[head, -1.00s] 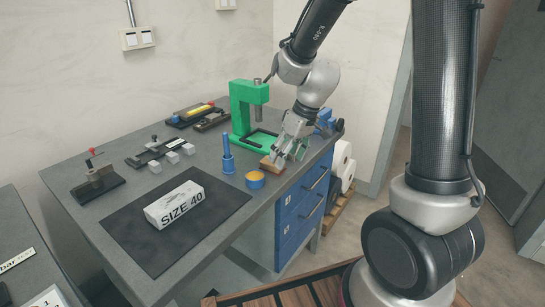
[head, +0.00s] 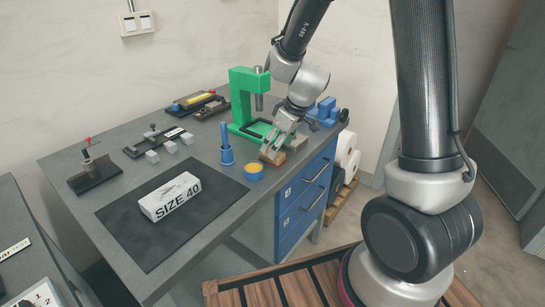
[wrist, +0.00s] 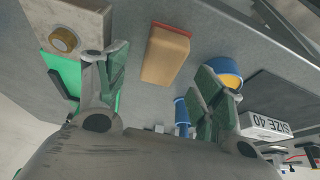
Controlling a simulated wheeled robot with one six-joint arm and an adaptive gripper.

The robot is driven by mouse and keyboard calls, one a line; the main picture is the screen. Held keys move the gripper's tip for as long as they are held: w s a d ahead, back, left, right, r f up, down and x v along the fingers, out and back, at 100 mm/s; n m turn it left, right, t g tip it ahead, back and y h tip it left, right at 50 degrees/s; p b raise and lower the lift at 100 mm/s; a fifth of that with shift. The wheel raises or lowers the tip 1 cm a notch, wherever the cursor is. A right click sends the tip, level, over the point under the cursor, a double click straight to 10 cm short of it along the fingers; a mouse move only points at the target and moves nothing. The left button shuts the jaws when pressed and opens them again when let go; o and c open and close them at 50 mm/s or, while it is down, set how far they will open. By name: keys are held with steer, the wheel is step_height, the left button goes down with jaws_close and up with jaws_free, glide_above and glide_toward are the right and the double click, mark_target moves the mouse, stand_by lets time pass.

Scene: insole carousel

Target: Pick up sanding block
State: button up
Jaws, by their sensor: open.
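The sanding block (head: 268,160) is a tan block with a reddish face, lying on the grey bench near its right edge. In the wrist view the sanding block (wrist: 166,56) shows whole, between the two fingers and apart from both. My gripper (head: 276,147) is open just above and behind the block in the head view, and its fingers partly cover it. In the wrist view my gripper (wrist: 172,78) has its fingers spread wide with nothing between them in its grasp.
A blue cup with a yellow top (head: 254,172) and a blue upright tool (head: 226,146) stand left of the block. The green press (head: 241,100) stands behind. A SIZE 40 box (head: 170,196) lies on a dark mat (head: 140,240). A blue vise-like tool (head: 322,112) stands back right.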

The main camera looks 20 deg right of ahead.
steer(key=shift+x, duration=1.55)
steer(key=shift+a, duration=0.1)
steer(key=c, duration=1.1)
step_height(320, 180, up, 10)
steer(key=shift+r, duration=0.1)
steer(key=shift+o, duration=1)
steer(key=shift+c, duration=0.5)
